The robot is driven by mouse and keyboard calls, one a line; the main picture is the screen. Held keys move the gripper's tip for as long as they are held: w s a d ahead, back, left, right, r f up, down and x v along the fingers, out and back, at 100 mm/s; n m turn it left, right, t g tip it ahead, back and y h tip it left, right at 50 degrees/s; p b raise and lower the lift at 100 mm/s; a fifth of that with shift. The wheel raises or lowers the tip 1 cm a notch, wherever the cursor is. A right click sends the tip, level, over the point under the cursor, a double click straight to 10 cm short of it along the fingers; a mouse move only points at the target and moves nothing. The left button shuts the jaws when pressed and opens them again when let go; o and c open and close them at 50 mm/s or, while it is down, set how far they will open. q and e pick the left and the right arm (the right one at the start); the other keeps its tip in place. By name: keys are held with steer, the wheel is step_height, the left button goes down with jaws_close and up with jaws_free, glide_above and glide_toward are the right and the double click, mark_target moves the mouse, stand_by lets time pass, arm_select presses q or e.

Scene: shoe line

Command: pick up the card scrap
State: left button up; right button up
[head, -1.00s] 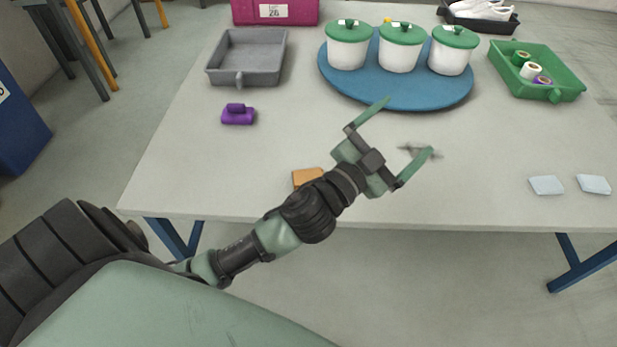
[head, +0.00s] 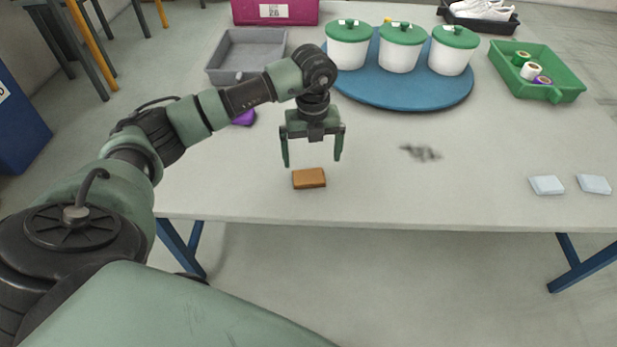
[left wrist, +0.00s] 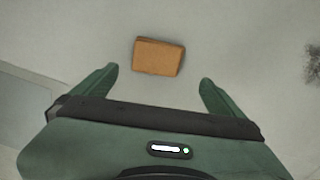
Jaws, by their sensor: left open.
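The card scrap looks like a small orange-brown block (head: 309,178) lying on the table near its front edge. It also shows in the left wrist view (left wrist: 158,57), ahead of the fingertips and roughly centred between them. My left gripper (head: 312,162) is open and empty, pointing down just above and behind the brown piece, its fingers to either side of it. Both fingers also show in the left wrist view (left wrist: 155,75). My right gripper is not in view.
The table (head: 470,190) is clear around the brown piece. A purple item (head: 244,118) lies partly behind my left arm, near a grey tray (head: 230,52). A dark smudge (head: 420,153) and two pale pads (head: 547,185) lie right. A blue round board (head: 400,95) bears white pots.

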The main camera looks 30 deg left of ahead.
mark_target(309, 178)
arm_select(q)
steer(key=f, duration=0.7)
steer(key=shift+s+a+f+b, duration=0.2)
steer(key=shift+s+f+b, duration=0.05)
steer(key=shift+s+b, duration=0.1)
steer(key=shift+r, duration=0.1)
steer(key=c, duration=1.3)
steer(key=shift+c, duration=0.2)
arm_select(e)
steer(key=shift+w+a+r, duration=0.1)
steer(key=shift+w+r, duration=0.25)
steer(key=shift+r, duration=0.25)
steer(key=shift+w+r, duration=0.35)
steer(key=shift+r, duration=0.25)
arm_select(q)
steer(key=shift+r, duration=0.1)
